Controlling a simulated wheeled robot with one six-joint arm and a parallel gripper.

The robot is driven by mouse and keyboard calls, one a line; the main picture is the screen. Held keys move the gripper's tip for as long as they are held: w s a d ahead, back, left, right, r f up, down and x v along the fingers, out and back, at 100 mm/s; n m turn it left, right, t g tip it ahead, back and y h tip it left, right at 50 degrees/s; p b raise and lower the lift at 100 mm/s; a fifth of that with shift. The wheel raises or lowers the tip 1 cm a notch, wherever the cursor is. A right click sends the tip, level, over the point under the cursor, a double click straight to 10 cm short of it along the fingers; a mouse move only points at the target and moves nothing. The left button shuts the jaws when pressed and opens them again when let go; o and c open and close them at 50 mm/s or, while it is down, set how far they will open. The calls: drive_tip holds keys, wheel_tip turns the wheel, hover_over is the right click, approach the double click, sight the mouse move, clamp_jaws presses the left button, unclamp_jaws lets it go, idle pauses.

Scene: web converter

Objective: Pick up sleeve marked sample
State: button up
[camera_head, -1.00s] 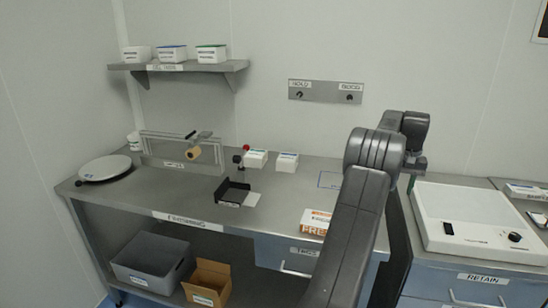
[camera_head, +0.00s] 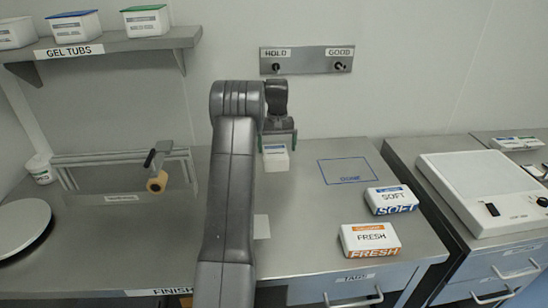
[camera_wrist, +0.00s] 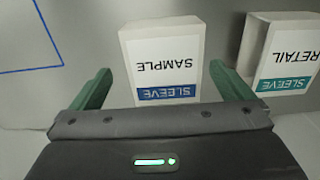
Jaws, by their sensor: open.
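The white sleeve marked SAMPLE (camera_wrist: 163,48), with a blue band, lies on the steel bench. Its lettering is upside down in the wrist view. In the head view the sleeve (camera_head: 276,162) shows just below my gripper (camera_head: 277,143). In the wrist view my gripper (camera_wrist: 160,73) is open, with one green finger on each side of the sleeve's near end. Gaps show between the fingers and the sleeve. The white sleeve marked RETAIL (camera_wrist: 279,52), with a teal band, lies to the right, just outside the right finger. My arm hides it in the head view.
A blue outlined square (camera_head: 347,171) on the bench is empty. SOFT (camera_head: 391,199) and FRESH (camera_head: 369,240) boxes lie at the right front. The HOLD/GOOD wall panel (camera_head: 306,60) is behind my gripper. A jig with a tan roll (camera_head: 157,182) stands left.

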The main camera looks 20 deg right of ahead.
sight(276, 152)
drive_tip(key=shift+w+a+f, duration=0.15)
drive_tip(key=shift+f, duration=0.4)
drive_tip(key=shift+w+f+p, duration=0.2)
drive_tip(key=shift+f+p, duration=0.25)
drive_tip(key=shift+f, duration=0.7)
drive_tip(key=shift+w+f+p, duration=0.15)
drive_tip(key=shift+f+p, duration=0.25)
drive_tip(key=shift+f, duration=0.7)
drive_tip(key=c, duration=0.9)
